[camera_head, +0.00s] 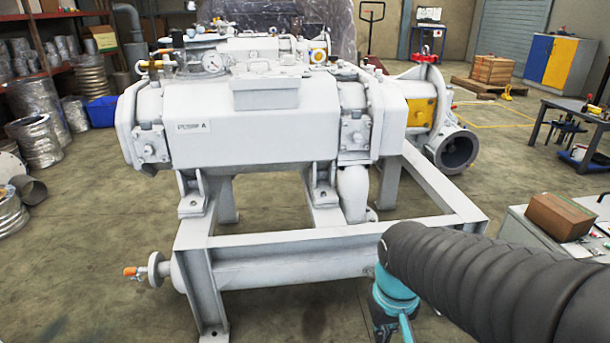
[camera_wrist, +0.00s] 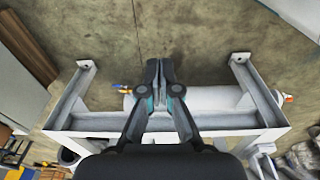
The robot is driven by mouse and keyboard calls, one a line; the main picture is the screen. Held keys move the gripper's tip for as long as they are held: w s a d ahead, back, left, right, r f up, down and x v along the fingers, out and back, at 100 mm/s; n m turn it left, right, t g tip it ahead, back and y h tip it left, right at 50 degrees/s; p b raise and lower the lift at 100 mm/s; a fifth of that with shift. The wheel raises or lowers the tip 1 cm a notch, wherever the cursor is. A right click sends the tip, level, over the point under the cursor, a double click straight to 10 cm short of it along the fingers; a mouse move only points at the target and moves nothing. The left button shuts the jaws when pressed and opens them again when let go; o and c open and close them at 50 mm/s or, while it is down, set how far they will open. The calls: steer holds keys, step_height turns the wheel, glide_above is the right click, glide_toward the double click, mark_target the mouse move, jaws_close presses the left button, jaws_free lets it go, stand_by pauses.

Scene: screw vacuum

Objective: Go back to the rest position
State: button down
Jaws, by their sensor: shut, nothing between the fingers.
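My gripper (camera_wrist: 159,72) is in the middle of the wrist view, with its dark fingers together and nothing between them. It is over the pump's white frame and the concrete floor in that view, apart from them as far as I can tell. The frame also shows in the wrist view (camera_wrist: 90,122).
An orange-handled valve (camera_head: 134,271) sticks out at the frame's lower left. A cardboard box (camera_head: 560,216) sits on a grey cabinet at the right. A workbench (camera_head: 575,112) stands behind it. Metal ducts (camera_head: 38,150) and a blue bin (camera_head: 103,111) are at the left. Floor is open at lower left.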

steer(key=s+d+r+m+t, duration=0.1)
steer(key=s+r+t, duration=0.3)
steer(key=r, duration=0.5)
steer(key=shift+s+d, duration=0.35)
steer(key=shift+d, duration=0.05)
